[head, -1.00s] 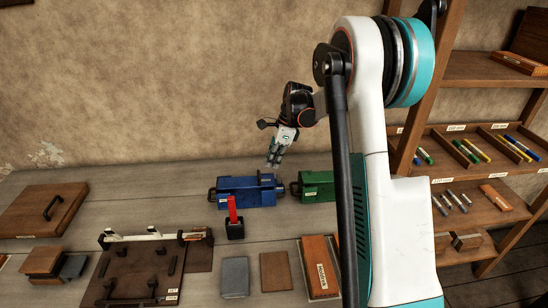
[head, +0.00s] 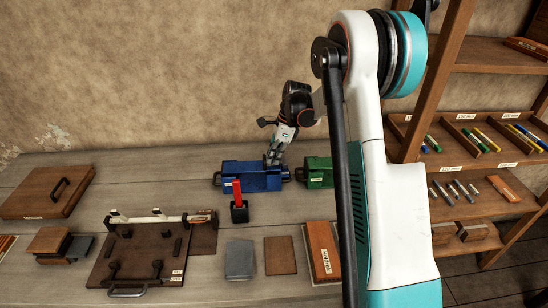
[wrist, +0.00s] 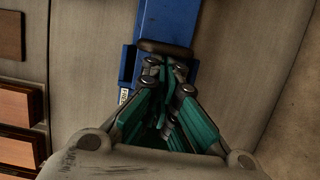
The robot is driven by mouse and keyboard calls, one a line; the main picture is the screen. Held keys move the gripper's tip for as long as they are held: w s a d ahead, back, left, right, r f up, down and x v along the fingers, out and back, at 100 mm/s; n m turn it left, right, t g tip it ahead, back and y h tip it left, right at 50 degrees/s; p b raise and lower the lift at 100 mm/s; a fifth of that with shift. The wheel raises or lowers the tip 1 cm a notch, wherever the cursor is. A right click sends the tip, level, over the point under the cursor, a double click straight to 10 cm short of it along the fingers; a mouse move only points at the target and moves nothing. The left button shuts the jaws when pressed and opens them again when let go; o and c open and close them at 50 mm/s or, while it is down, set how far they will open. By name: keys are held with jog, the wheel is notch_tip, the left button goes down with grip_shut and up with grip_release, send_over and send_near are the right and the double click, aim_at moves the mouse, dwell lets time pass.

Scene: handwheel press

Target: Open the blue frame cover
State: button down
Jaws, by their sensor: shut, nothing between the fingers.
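The blue frame (head: 240,181) is a long blue box on the table, with dark handles at its ends. Its cover looks closed from here, but the seam is too small to tell. My gripper (head: 271,160) is shut and empty, with its fingertips at the upper right part of the blue frame. In the wrist view, the fingertips (wrist: 168,68) point at the blue frame (wrist: 170,22), close to a dark bar (wrist: 163,48) across it. I cannot tell whether they touch it. My fingers hide part of the frame.
A green box (head: 318,177) stands close to the right. A dark holder (head: 239,213) with a red piece stands in front of the blue frame. A brown board with handles (head: 130,248) lies front left. A shelf (head: 475,160) stands at right.

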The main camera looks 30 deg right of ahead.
aim_at(258, 166)
jog(key=w+a+r+g+h+p, duration=0.1)
jog(key=w+a+r+h+p, duration=0.1)
jog(key=a+r, duration=0.5)
jog(key=w+a+r+g+h+p, duration=0.1)
jog(key=w+a+r+h+p, duration=0.2)
jog(key=a+r, duration=0.4)
jog(key=shift+w+a+r+p, duration=0.3)
jog(key=shift+w+a+p, duration=0.45)
jog(key=shift+p, duration=0.5)
